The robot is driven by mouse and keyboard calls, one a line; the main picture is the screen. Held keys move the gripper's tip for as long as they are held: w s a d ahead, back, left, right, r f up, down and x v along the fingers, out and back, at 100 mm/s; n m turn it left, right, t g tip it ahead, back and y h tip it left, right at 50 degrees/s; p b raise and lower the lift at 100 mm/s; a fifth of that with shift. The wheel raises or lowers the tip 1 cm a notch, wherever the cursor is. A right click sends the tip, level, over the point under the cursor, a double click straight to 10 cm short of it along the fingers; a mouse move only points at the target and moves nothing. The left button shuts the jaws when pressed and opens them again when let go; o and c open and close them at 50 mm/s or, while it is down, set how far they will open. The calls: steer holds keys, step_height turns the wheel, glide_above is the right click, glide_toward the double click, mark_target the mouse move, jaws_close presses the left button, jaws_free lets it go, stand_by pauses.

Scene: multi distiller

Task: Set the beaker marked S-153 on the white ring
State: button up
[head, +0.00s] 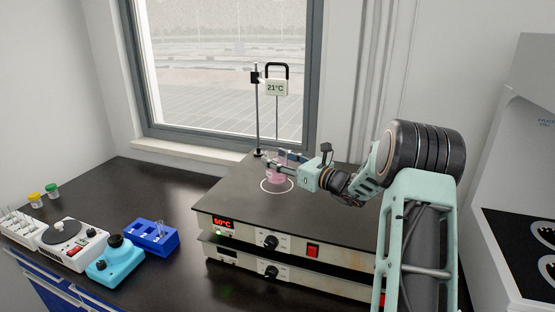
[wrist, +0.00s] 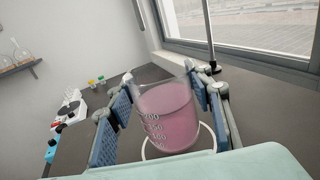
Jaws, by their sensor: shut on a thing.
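A clear glass beaker (head: 276,174) with pink liquid is between the fingers of my gripper (head: 284,164), which is shut on it. In the wrist view the beaker (wrist: 166,122) shows white graduation marks and leans a little in the picture; no S-153 label is readable. The white ring (head: 263,188) is a thin circle on the dark top of the hotplate. The beaker is over the ring in the head view, and the ring's arc (wrist: 213,137) shows around its lower part in the wrist view. I cannot tell whether its base touches the plate.
The hotplate (head: 225,204) reads 50°C. A stand (head: 257,112) with a 21°C display (head: 276,88) rises behind the ring. A blue rack (head: 152,240), a turquoise device (head: 114,262) and a white device (head: 70,245) stand left. Bench between rack and hotplate is clear.

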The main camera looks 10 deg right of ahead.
steer(key=shift+f+b, duration=0.9)
steer(key=shift+f, duration=0.15)
steer(key=o, duration=1.4)
steer(key=shift+o, duration=0.4)
